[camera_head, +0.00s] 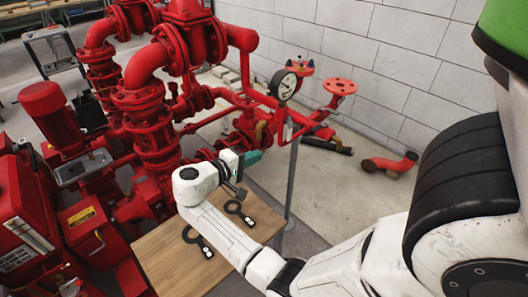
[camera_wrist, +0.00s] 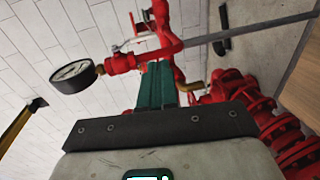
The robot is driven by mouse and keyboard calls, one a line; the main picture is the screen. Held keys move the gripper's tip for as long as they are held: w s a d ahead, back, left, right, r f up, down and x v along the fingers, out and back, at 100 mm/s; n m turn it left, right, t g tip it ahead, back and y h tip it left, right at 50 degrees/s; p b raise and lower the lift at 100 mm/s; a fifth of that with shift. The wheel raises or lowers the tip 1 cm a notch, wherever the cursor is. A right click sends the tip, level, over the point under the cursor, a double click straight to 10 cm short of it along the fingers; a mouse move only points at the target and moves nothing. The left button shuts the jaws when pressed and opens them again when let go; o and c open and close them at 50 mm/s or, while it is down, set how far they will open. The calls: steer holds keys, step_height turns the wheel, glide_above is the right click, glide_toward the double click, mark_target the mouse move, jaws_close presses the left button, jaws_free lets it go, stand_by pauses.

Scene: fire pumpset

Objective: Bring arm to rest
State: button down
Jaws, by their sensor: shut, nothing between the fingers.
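My white arm reaches in from the right in the head view and folds at the wrist above a wooden table (camera_head: 165,262). My gripper (camera_head: 253,157) has teal fingers and points to the right, toward the red pipes. In the wrist view, the teal fingers of my gripper (camera_wrist: 157,85) are together with nothing held. They are in the air in front of red pipework, and I see no contact.
Two black ring-ended tools (camera_head: 238,210) (camera_head: 197,241) lie on the table beside my arm. Red pump pipework (camera_head: 150,125) fills the left and back. A loose red pipe (camera_head: 390,165) lies on open floor.

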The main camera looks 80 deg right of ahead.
steer(key=shift+f+v, duration=0.25)
steer(key=shift+v, duration=1)
